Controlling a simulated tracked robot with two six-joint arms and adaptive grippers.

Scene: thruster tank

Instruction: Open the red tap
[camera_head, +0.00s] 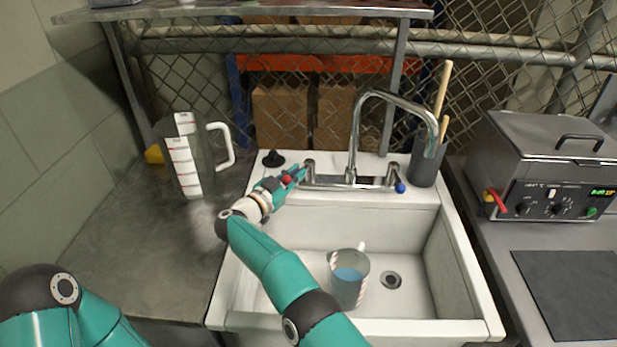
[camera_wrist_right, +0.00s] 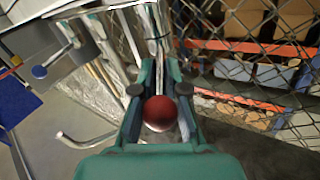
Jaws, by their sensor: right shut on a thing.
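The red tap (camera_head: 287,179) is a small red ball-ended handle at the left end of the chrome faucet (camera_head: 350,178) behind the sink. My right gripper (camera_head: 291,177) reaches it from the front left and is shut on it. In the right wrist view the red ball (camera_wrist_right: 160,113) sits between the two teal fingers (camera_wrist_right: 159,95). The fingers hide part of the handle in the head view. Only a part of my left arm shows at the lower left; its gripper is out of view.
The white sink (camera_head: 425,318) holds a clear jug (camera_head: 348,282) with blue liquid. The blue tap (camera_head: 400,187) is at the faucet's right end. A large measuring pitcher (camera_head: 185,155) stands on the left counter. A metal bath unit (camera_head: 545,160) stands at the right.

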